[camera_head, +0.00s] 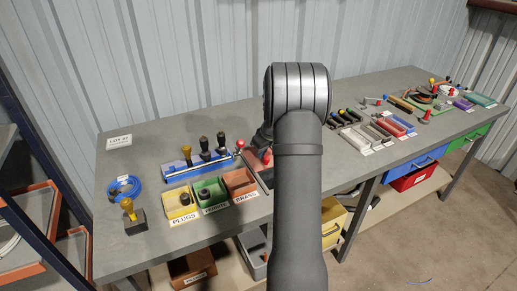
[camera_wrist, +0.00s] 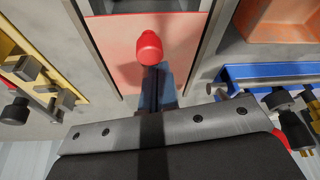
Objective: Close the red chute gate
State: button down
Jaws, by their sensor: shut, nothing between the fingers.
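The red chute gate (camera_wrist: 115,45) shows in the wrist view as a flat pale-red plate between two grey metal side rails. A round red knob (camera_wrist: 149,46) stands on it. My gripper (camera_wrist: 156,76) is shut and empty, its fingertips just below the knob in the picture; I cannot tell whether they touch it. How far the gate is open is not clear. In the head view, part of the red chute piece (camera_head: 266,156) shows just left of my arm, which hides most of the chute and my fingers.
Left of the arm are a yellow plugs bin (camera_head: 180,212), a green bin (camera_head: 211,207) and a brass bin (camera_head: 240,191). Behind them is a blue rack (camera_head: 178,172) with upright black-handled tools. A blue cable coil (camera_head: 124,188) and yellow-knobbed stamp (camera_head: 134,222) stand at left.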

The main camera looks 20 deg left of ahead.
dwell(0.3)
jog(key=s+d, duration=0.8)
jog(key=shift+s+d, duration=0.25)
jog(key=shift+f, duration=0.2)
jog(key=w+a+r, duration=0.1)
jog(key=w+a, duration=0.1)
jog(key=a, duration=0.2)
jog(key=v, duration=0.9)
jog(key=shift+d+r, duration=0.25)
jog(key=shift+w+f, duration=0.15)
